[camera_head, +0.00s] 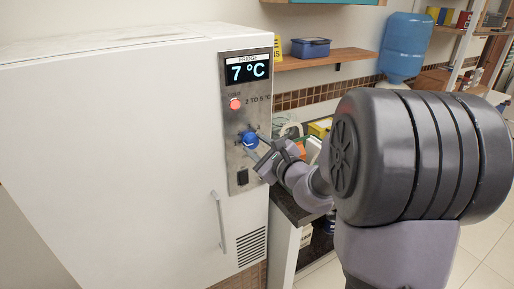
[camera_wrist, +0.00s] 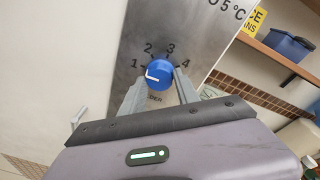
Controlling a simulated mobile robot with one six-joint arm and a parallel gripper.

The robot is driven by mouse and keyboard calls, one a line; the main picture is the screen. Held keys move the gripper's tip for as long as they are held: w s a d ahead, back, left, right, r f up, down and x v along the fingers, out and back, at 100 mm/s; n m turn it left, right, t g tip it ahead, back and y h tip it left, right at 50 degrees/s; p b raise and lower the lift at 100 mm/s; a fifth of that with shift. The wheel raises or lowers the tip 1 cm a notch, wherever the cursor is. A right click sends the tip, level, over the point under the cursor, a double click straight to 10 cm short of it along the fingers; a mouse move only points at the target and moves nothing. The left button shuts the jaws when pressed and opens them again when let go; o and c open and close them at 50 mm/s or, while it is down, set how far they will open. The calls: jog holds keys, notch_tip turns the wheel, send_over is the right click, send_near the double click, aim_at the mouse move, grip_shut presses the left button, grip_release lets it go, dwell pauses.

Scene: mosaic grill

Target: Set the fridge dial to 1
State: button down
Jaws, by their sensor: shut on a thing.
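The blue fridge dial (camera_head: 250,139) sits on the metal control panel (camera_head: 237,180) of the white fridge (camera_head: 120,150). In the wrist view the dial (camera_wrist: 159,72) has a white pointer mark on its left part, directed roughly at the 1; the numbers 1 to 4 run around it from left to right. My gripper (camera_wrist: 160,84) has one finger on each side of the dial and is shut on it. In the head view my gripper (camera_head: 257,149) reaches the dial from the lower right.
The display (camera_head: 247,70) reads 7 °C, above a red button (camera_head: 235,104). A wooden shelf (camera_head: 325,57) with a blue box (camera_head: 310,47) is to the right.

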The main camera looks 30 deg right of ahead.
jog(key=c, duration=0.9)
grip_release()
jog(key=s+r+b, duration=0.2)
jog(key=s+b, duration=0.1)
jog(key=s, duration=1.4)
jog(key=shift+s+d+r+b, duration=0.15)
jog(key=shift+s+d+b, duration=0.05)
jog(key=shift+d+b, duration=0.15)
